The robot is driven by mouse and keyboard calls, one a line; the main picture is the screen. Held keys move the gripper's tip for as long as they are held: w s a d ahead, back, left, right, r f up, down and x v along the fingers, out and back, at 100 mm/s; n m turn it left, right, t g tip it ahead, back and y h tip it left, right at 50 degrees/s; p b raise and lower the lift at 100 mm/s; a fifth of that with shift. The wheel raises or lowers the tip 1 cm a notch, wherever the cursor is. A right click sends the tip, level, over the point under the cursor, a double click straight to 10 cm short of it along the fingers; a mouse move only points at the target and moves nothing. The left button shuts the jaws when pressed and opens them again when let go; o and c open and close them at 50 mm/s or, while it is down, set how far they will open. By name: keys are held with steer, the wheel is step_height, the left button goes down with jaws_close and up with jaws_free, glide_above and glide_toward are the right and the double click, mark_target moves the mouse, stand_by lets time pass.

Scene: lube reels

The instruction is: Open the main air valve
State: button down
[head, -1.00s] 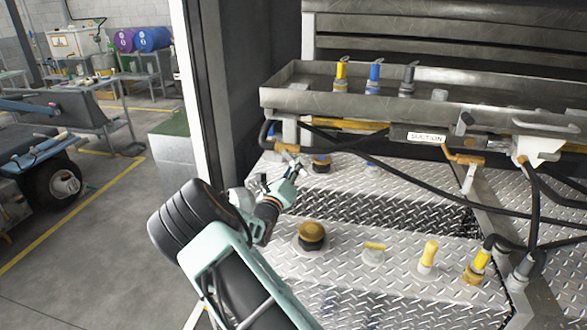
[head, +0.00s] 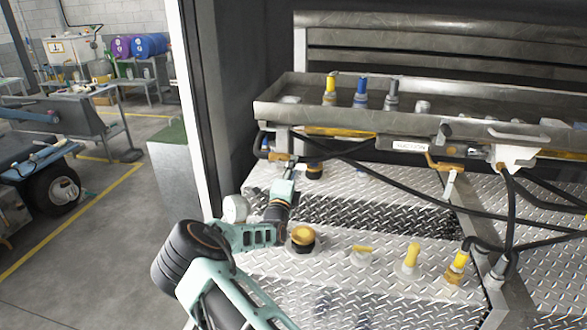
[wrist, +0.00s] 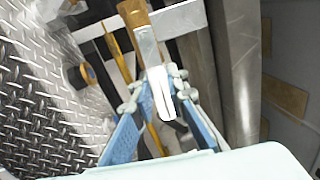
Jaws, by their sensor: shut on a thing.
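The air valve, with a brass-coloured body and a pale metal lever, is at the left end of the rail under the metal tray. In the wrist view its brass body (wrist: 134,18) is at the top and its lever (wrist: 162,98) runs down between my fingers. My gripper (wrist: 155,90) is shut on the lever, with pale fingertips on both sides of it. In the head view my gripper (head: 288,172) points up at the valve from below, and it partly hides the lever.
A metal tray (head: 330,113) with coloured nozzles is above the rail. Black hoses (head: 375,172) hang to the right. The tread-plate top (head: 340,250) carries a brass cap (head: 302,238) and yellow fittings (head: 411,256) close to my arm. A dark wall and white post stand left.

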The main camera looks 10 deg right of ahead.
steer(key=shift+r+n, duration=0.15)
steer(key=shift+n, duration=0.35)
steer(key=c, duration=1.9)
jaws_free()
steer(key=v, duration=1.2)
